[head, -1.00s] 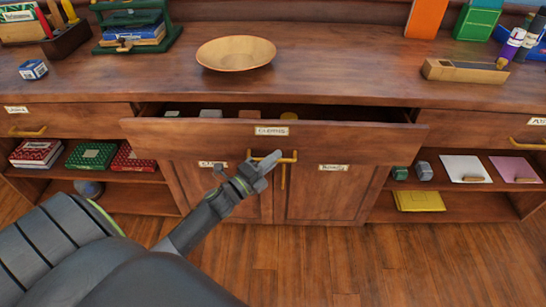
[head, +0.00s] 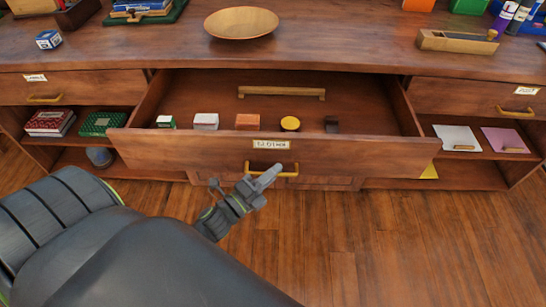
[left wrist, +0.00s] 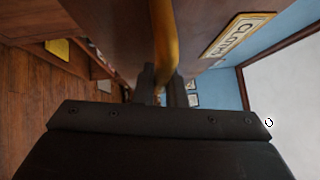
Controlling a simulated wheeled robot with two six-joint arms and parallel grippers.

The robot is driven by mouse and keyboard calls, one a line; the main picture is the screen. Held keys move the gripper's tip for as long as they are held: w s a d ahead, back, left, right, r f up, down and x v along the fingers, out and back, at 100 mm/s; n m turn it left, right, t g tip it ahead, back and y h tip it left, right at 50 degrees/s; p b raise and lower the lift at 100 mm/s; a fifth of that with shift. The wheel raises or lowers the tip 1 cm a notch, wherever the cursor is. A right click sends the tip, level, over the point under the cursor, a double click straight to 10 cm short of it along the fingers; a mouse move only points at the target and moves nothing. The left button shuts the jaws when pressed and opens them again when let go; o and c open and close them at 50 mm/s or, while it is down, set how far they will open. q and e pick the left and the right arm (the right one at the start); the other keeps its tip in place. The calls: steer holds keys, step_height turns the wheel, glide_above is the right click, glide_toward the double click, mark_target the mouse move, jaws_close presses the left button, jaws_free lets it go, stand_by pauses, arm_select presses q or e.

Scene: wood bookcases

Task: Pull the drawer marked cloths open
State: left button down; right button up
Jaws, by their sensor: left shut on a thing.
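The wide middle drawer (head: 190,150) stands well out from the counter, with its inside open to view. Its label (head: 271,145) is blurred in the head view; in the left wrist view the label (left wrist: 236,36) reads as cloths, partly cut by the angle. My left gripper (head: 268,177) is at the brass bar handle (head: 285,171) on the drawer front. In the left wrist view the fingers of the left gripper (left wrist: 162,88) are shut around the handle (left wrist: 164,35). My right gripper is not in view.
Small boxes, a yellow round tin (head: 290,124) and a wooden bar (head: 281,93) are in the drawer. A wooden bowl (head: 241,22) stands on the counter above. Closed drawers flank it left (head: 75,87) and right (head: 470,97). The floor (head: 350,240) in front is clear.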

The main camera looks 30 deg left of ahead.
arm_select(q)
steer(key=shift+s, duration=0.15)
steer(key=c, duration=1.5)
jaws_free()
